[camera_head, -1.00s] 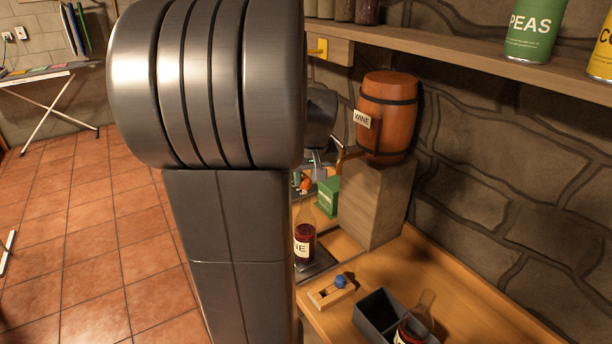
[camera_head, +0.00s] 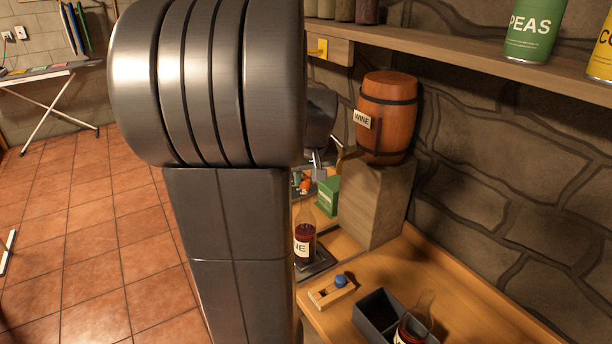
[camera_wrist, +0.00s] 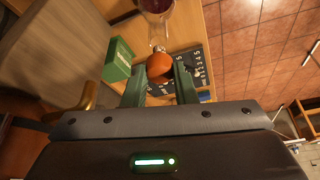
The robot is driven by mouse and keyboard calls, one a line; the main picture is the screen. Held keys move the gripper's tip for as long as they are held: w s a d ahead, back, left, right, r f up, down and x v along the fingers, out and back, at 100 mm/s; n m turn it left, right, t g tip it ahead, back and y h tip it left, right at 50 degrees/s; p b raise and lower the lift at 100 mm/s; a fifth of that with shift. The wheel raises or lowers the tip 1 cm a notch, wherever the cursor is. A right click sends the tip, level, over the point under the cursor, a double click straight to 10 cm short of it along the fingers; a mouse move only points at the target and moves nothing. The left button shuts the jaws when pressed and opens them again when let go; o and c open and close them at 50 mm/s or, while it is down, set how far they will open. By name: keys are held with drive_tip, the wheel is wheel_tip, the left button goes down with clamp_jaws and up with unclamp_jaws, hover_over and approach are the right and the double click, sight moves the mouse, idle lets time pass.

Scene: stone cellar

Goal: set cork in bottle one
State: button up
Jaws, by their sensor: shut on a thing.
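My gripper (camera_wrist: 160,76) is shut on an orange cork (camera_wrist: 161,66), which shows between its green fingers in the wrist view. The orange cork also shows in the head view (camera_head: 305,185), above a bottle of red wine (camera_head: 304,240) that stands upright on a dark pad. In the wrist view the bottle (camera_wrist: 157,6) has its clear neck close to the cork; I cannot tell whether they touch. A second bottle (camera_head: 412,328) stands in a dark divided crate (camera_head: 372,318). My arm hides much of the bench in the head view.
A green box (camera_head: 327,197) stands beside the bottle. A wine barrel (camera_head: 387,115) with a tap sits on a wooden block (camera_head: 378,205) behind. A small wooden rack (camera_head: 331,293) holds a blue-topped piece. A shelf (camera_head: 450,55) with tins runs above.

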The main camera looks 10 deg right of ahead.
drive_tip(key=shift+f+b, duration=1)
drive_tip(key=shift+f, duration=0.4)
idle(0.4)
drive_tip(key=o, duration=1)
drive_tip(key=v, duration=1.4)
drive_tip(key=shift+w, duration=0.1)
drive_tip(key=shift+f, duration=0.15)
